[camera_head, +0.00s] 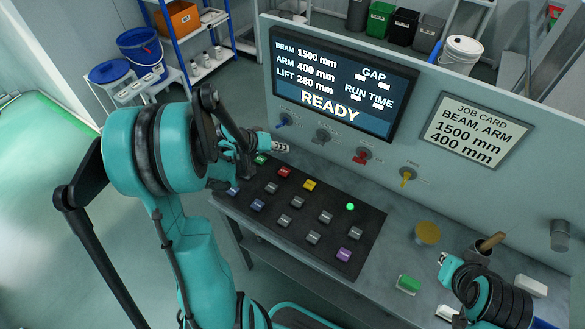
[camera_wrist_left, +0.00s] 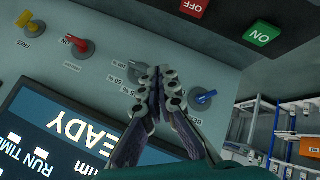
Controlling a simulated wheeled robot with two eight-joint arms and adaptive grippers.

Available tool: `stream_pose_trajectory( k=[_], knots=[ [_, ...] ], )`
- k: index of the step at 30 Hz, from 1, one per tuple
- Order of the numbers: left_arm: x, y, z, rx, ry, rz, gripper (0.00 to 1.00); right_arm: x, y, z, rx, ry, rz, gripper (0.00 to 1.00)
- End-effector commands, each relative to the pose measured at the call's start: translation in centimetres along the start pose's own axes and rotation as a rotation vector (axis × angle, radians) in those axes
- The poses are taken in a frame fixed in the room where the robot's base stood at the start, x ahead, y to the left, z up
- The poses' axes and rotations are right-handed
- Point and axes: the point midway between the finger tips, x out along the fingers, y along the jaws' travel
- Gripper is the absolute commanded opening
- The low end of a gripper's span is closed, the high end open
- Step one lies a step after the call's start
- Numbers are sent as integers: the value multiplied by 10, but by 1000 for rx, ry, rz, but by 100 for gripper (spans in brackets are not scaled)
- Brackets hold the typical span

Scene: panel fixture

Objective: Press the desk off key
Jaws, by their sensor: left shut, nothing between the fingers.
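The red desk off key (camera_head: 285,172) sits in the top row of the black key panel (camera_head: 330,225). In the left wrist view the red key, lettered OFF (camera_wrist_left: 195,8), is at the top edge, partly cut off. The green ON key (camera_wrist_left: 262,33) is beside it; in the head view it is the green key (camera_head: 261,159) left of the red one. My left gripper (camera_head: 283,147) is shut and empty, behind and above these two keys, near the upright panel. In the wrist view its fingertips (camera_wrist_left: 155,72) are together, apart from both keys. My right gripper (camera_head: 443,259) is at the lower right, its fingers unclear.
The screen (camera_head: 330,82) reads READY. Blue, grey, red and yellow knobs stick out below it; the blue knob (camera_head: 284,120) is close to my left gripper. A green lamp (camera_head: 350,207) is lit on the key panel.

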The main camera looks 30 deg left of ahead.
Motion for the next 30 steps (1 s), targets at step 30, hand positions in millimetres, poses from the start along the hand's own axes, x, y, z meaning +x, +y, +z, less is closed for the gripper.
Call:
stream_pose_trajectory(
  k=[30],
  knots=[
    [57, -41, 42, 0, -1, -1, 0, 54, 0, 38, 0, 0, 0, 0]
  ],
)
